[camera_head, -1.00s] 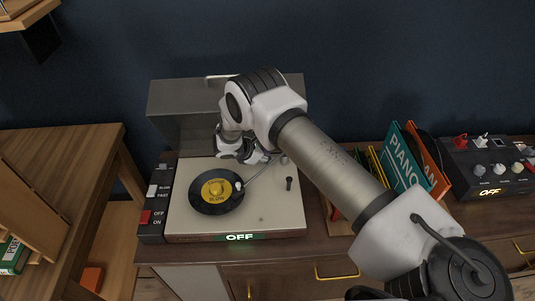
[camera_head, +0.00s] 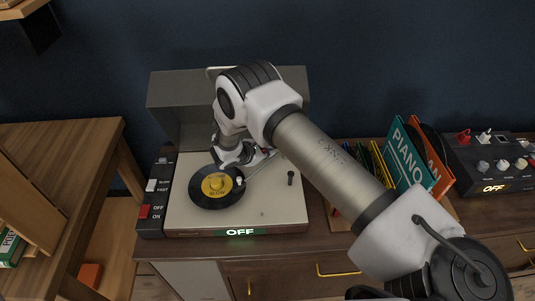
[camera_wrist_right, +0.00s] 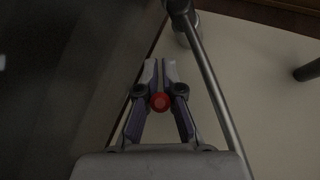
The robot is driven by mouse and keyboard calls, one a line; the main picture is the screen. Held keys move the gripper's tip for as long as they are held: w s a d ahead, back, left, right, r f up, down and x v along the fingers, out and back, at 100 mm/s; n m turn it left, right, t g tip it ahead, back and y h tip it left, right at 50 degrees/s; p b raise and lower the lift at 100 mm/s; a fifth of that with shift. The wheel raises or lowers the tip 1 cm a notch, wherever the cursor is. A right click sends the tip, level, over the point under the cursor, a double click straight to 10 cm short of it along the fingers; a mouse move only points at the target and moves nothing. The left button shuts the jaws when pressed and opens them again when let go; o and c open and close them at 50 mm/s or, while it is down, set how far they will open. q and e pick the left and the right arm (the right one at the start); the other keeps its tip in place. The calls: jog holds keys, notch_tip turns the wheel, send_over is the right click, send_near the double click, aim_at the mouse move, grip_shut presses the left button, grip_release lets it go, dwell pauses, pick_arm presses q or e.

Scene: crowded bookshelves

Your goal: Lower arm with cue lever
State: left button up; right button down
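The record player (camera_head: 215,222) has a black record with a yellow label (camera_head: 216,184) on its platter. The silver tonearm (camera_head: 262,168) slants from the back right, its head end at the record's right edge. My right gripper (camera_head: 245,160) is over the back of the deck, partly hidden by its wrist. In the wrist view its fingers (camera_wrist_right: 160,72) are nearly together, with a thin gap. A round red knob (camera_wrist_right: 160,101), seemingly the cue lever's tip, shows between the fingers' lower parts; whether they touch it is unclear. The tonearm (camera_wrist_right: 212,85) runs just right of the fingers. My left gripper is out of view.
The raised grey lid (camera_head: 180,105) stands behind the deck. A black switch panel (camera_head: 153,200) is at its left, and a small black knob (camera_head: 290,178) at its right. Record sleeves (camera_head: 408,155) and a black control box (camera_head: 490,165) stand farther right.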

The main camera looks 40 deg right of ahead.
dwell(0.3)
jog(key=c, duration=1.4)
grip_release()
jog(key=shift+a, duration=0.15)
jog(key=v, duration=1.1)
jog(key=shift+s+a+r, duration=0.2)
jog(key=shift+s+a, duration=0.1)
jog(key=shift+a, duration=0.05)
